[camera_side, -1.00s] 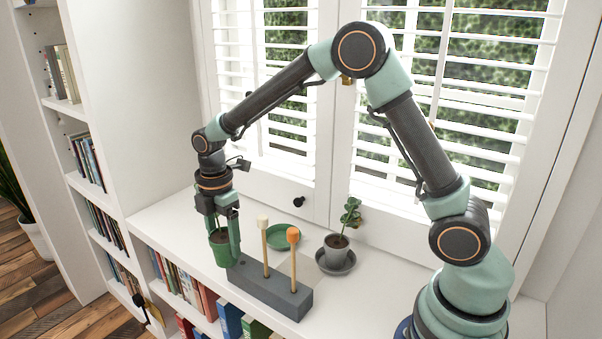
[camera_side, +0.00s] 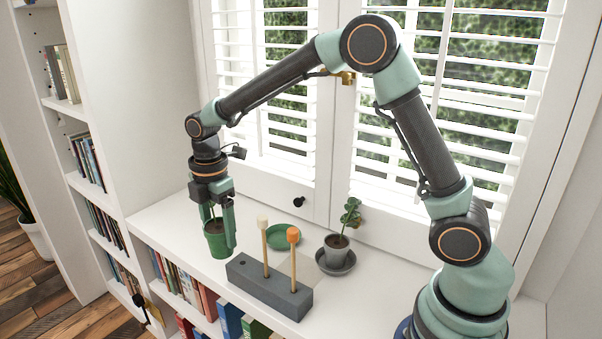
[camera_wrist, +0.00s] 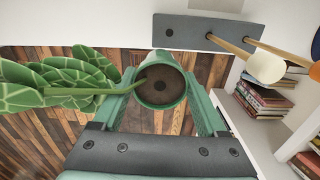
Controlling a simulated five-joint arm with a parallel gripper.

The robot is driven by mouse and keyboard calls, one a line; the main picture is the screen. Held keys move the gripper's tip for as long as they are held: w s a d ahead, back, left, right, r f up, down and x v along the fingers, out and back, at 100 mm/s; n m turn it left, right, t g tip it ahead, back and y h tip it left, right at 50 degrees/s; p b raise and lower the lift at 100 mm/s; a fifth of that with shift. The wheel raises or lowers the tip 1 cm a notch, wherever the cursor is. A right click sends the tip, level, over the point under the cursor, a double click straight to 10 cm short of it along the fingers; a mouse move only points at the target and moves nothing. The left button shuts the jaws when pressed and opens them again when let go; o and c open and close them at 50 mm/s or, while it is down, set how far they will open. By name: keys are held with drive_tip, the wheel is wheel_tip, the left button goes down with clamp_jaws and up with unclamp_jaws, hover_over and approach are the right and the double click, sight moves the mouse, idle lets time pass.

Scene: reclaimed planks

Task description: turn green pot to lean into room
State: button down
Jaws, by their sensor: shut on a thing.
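The green pot (camera_side: 216,241) is held upright between the fingers of my gripper (camera_side: 219,236), which is shut on it. In the wrist view the pot (camera_wrist: 160,98) shows dark soil and sits between the two fingers (camera_wrist: 160,86). Its plant (camera_wrist: 55,82) leans to the left in that view, with a long stem and broad veined leaves. In the side view most of the plant is hidden by my gripper. The green saucer (camera_side: 283,244) lies empty on the white sill, to the right of the pot.
A grey block (camera_side: 268,288) with two upright sticks, white-tipped and orange-tipped, stands right of the pot, near the front edge. A grey pot with a small plant (camera_side: 337,245) stands on a grey saucer (camera_side: 337,269). Shuttered windows (camera_side: 285,110) stand behind; bookshelves (camera_side: 75,170) at left.

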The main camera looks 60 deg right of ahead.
drive_tip(key=d+f+n, duration=0.1)
drive_tip(key=d+f, duration=0.1)
drive_tip(key=d, duration=0.4)
drive_tip(key=d+f+n, duration=0.1)
drive_tip(key=d+f, duration=0.1)
drive_tip(key=d, duration=0.5)
drive_tip(key=d+f+n, duration=0.2)
drive_tip(key=d, duration=0.5)
drive_tip(key=shift+f, duration=1.7)
unclamp_jaws()
